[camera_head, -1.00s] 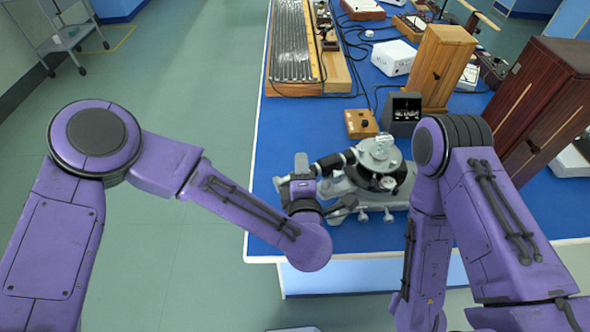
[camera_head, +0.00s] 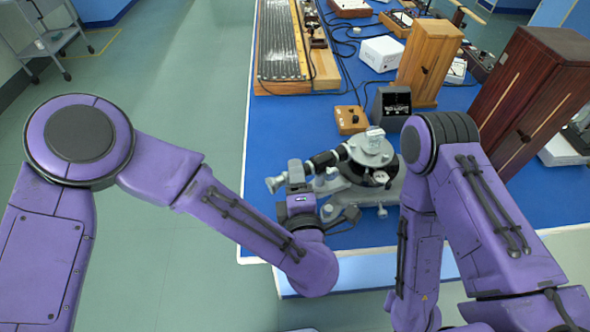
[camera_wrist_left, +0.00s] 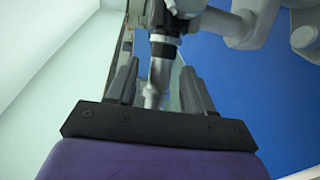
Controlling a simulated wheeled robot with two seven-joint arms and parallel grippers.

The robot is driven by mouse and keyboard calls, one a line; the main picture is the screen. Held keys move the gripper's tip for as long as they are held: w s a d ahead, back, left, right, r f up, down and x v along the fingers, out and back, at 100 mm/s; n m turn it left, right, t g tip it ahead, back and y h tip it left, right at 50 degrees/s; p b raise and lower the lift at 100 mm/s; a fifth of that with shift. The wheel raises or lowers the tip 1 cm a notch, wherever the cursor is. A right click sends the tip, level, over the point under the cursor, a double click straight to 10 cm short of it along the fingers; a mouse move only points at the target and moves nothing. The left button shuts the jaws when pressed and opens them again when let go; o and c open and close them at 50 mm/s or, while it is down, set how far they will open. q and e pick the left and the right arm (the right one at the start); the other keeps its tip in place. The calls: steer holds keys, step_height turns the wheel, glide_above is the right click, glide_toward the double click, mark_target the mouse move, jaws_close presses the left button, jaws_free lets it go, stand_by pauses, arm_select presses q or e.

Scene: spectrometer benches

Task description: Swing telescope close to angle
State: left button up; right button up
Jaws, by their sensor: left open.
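The grey and black spectrometer (camera_head: 386,183) stands near the front edge of the blue bench. Its telescope (camera_head: 328,159), a black and silver tube, points left from the round table and ends in a pale eyepiece (camera_head: 274,184). My left gripper (camera_head: 296,170) is at the telescope's outer part and hides some of it. In the left wrist view, my left gripper (camera_wrist_left: 160,78) is open, and the telescope's silver end (camera_wrist_left: 157,82) shows between its two dark fingers. Whether either finger touches it is unclear. My right arm shows at right, but its gripper is out of view.
A wooden box with a knob (camera_head: 351,119) and a dark display box (camera_head: 391,107) stand behind the spectrometer. Wooden cabinets (camera_head: 427,62) (camera_head: 533,100) stand to the right. A long ribbed apparatus (camera_head: 283,45) lies at back left.

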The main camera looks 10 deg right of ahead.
arm_select(q)
steer(key=s+r+b, duration=0.1)
steer(key=s, duration=0.5)
steer(key=shift+s, duration=0.3)
